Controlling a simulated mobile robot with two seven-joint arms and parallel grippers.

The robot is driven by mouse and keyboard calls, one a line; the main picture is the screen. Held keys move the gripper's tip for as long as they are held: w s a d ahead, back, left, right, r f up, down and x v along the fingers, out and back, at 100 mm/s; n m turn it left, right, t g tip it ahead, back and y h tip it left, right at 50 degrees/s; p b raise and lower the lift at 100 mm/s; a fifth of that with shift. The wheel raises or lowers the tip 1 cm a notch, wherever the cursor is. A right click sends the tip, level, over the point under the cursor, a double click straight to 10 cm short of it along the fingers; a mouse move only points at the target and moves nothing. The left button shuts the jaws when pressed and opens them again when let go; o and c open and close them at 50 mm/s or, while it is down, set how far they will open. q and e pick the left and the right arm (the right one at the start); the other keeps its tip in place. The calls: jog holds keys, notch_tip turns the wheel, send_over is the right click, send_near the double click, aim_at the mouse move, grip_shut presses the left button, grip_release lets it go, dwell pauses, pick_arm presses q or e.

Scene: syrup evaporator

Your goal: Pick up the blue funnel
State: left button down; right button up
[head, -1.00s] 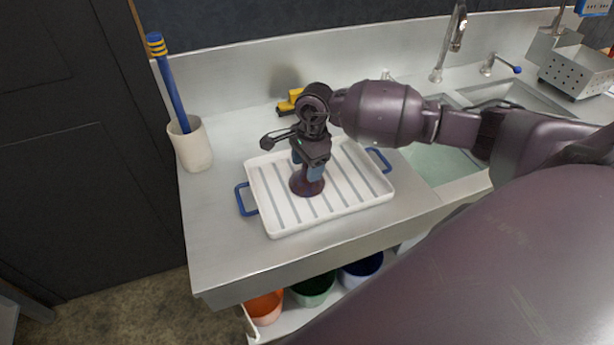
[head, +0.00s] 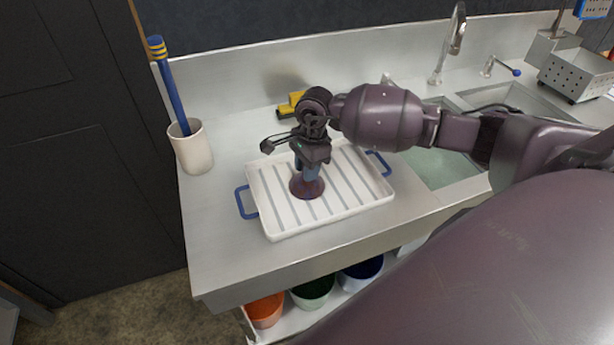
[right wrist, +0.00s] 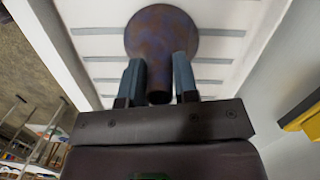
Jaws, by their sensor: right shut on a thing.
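The funnel (head: 307,188) looks mottled dull purple-brown and blue. It appears to stand wide end down on the ribbed white tray (head: 350,200), with its narrow stem up. My right gripper (head: 308,172) points down over it and is shut on the stem. In the right wrist view the funnel (right wrist: 162,30) lies between and beyond the two blue-grey fingers (right wrist: 158,76). Part of the stem is hidden in the head view. I cannot see any gap between funnel and tray. My left gripper is not in view.
A white cup (head: 193,150) with a blue-handled brush stands left of the tray. A yellow object (head: 290,104) lies behind my gripper. The sink basin (head: 440,168) and faucet (head: 453,42) are at right. Coloured buckets (head: 314,288) sit below the counter.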

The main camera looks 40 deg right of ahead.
jog(key=shift+f, duration=0.1)
jog(key=shift+r, duration=0.2)
jog(key=shift+c, duration=0.3)
notch_tip(320, 180, up, 19)
jog(key=shift+f+b, duration=0.2)
jog(key=shift+b, duration=0.3)
jog(key=shift+c, duration=0.2)
jog(key=shift+r, duration=0.55)
jog(key=shift+a, duration=0.1)
